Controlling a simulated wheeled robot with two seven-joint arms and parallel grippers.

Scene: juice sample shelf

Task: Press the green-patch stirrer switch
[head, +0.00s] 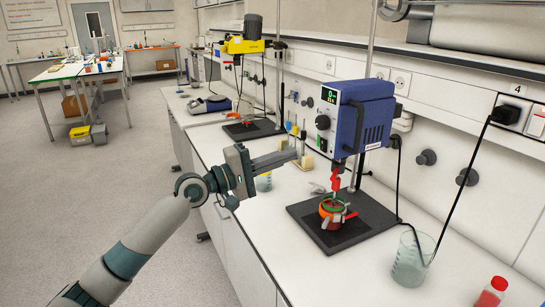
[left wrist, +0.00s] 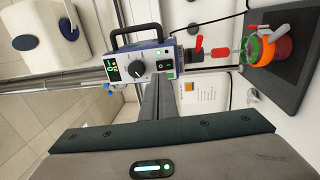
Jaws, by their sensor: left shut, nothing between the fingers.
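The blue overhead stirrer (head: 366,118) stands on its rod over a dark base plate. Its front panel has a lit display and a round knob (head: 323,122), which also shows in the left wrist view (left wrist: 138,71). Beside the knob in the left wrist view is a small black switch (left wrist: 164,65) with green marks near it. My left gripper (head: 296,156) is shut and empty, to the left of the stirrer's panel. In the left wrist view its closed fingers (left wrist: 159,84) point at the switch area; I cannot tell whether they touch it.
An orange-red vessel (head: 333,212) with a green ring sits under the stirrer on the base plate (head: 303,216). A glass beaker (head: 411,258) and a red-capped bottle (head: 494,291) stand at the front right. A yellow stirrer (head: 244,46) stands farther back. Cables hang at right.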

